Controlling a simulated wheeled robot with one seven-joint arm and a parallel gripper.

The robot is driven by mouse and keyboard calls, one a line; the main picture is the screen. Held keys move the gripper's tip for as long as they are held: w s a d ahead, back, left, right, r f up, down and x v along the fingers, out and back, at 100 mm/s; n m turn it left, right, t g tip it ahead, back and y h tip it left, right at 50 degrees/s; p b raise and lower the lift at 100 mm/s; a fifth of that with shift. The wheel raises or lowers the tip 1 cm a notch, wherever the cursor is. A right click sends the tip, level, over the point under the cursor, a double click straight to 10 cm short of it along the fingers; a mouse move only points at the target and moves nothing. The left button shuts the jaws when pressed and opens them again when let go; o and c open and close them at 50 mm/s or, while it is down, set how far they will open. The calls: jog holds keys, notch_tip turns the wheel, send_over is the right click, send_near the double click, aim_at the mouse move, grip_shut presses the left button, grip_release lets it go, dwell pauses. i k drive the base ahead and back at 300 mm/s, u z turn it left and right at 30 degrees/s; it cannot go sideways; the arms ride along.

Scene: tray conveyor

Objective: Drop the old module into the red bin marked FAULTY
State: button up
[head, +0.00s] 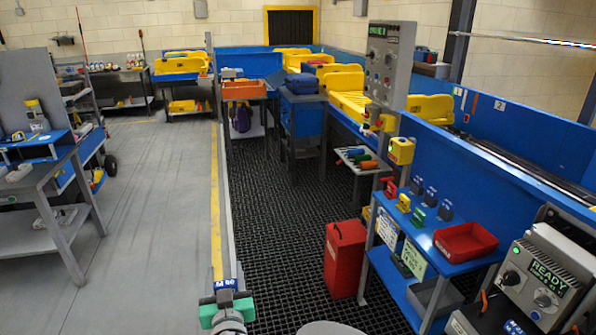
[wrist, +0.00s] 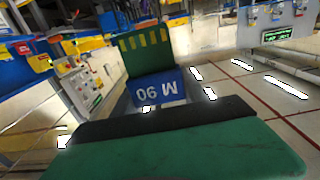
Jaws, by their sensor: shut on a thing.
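My gripper (head: 226,297) is at the bottom of the head view, shut on the old module (head: 226,284), a blue block, above the dark grated floor. In the wrist view the module (wrist: 158,90) reads "M 90" upside down, with a green, yellow-striped part beyond it. A green part of my gripper fills the bottom of that view. An open, shallow red bin (head: 466,242) sits on the blue bench at right, well apart from my gripper. A tall red box (head: 345,260) stands on the floor. I can read no FAULTY mark on either.
The blue bench (head: 424,236) also holds several small coloured modules at its back. A control box (head: 540,275) reading READY stands at the right edge. A grey worktable (head: 40,185) is at left.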

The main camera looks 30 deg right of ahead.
aim_at(467, 247)
jog(key=z, duration=0.45)
jog(key=i, duration=2.1)
jog(key=z, duration=1.35)
jog(key=i, duration=0.65)
jog(key=z, duration=0.25)
